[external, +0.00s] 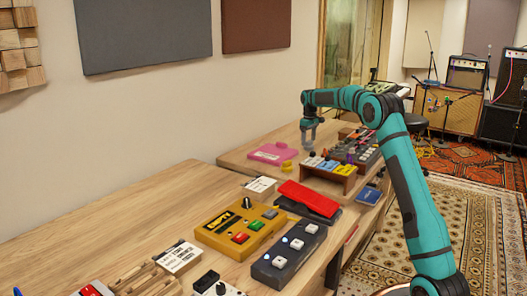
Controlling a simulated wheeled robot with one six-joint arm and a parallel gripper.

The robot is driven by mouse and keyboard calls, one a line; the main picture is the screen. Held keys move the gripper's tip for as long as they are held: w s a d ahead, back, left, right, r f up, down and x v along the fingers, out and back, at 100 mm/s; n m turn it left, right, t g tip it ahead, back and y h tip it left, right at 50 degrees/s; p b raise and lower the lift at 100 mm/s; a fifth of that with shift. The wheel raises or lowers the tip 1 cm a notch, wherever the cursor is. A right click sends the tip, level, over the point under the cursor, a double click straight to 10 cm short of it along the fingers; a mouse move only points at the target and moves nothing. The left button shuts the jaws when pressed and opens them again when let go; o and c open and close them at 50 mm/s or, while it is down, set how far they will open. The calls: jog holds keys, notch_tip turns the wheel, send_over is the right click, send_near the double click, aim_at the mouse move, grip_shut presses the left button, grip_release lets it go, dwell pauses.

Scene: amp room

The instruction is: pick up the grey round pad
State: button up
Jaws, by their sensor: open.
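My gripper (309,143) is grey and points down over the far table, at the end of my teal and black arm. It is open, above the table between a pink box and a row of small coloured pedals. I see nothing held in it. I cannot make out the grey round pad in the external view; it may be hidden or too small to tell.
The pink box (272,153) and a small yellow item (287,166) lie left of my gripper. A wooden rack (333,182) carries several small pedals. A red-topped pedal (310,198), a yellow pedal (240,228) and a dark pedal (288,255) stand nearer.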

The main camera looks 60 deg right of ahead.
notch_tip(320, 180, down, 3)
jog(key=shift+r, duration=0.15)
jog(key=c, duration=1)
jog(key=shift+r, duration=0.1)
